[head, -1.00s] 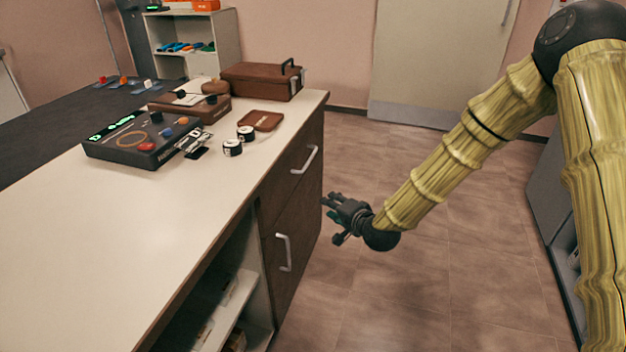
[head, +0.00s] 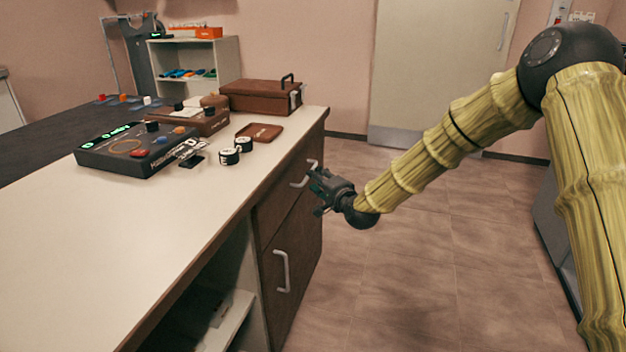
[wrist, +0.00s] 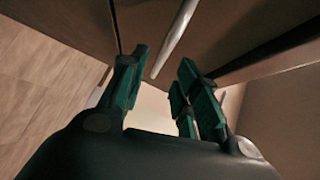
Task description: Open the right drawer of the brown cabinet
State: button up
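The brown cabinet (head: 262,262) stands under a pale countertop. Its drawer (head: 276,205) is at the upper right end and looks closed. The drawer's metal handle (head: 303,176) is partly hidden behind my gripper (head: 318,192). In the wrist view the handle (wrist: 176,38) runs between and just beyond the two green-padded fingers of my gripper (wrist: 160,88). The fingers are apart, and I cannot see them touching the handle. Below the drawer is a door with its own vertical handle (head: 283,272).
The countertop (head: 120,240) holds a black control box (head: 138,150), brown cases (head: 262,96), a small brown tray (head: 259,132) and two black-and-white rolls (head: 229,156). An open shelf (head: 232,318) lies left of the door. The tiled floor (head: 410,270) to the right is clear.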

jog(key=x, duration=0.4)
jog(key=shift+b, duration=0.3)
grip_shut()
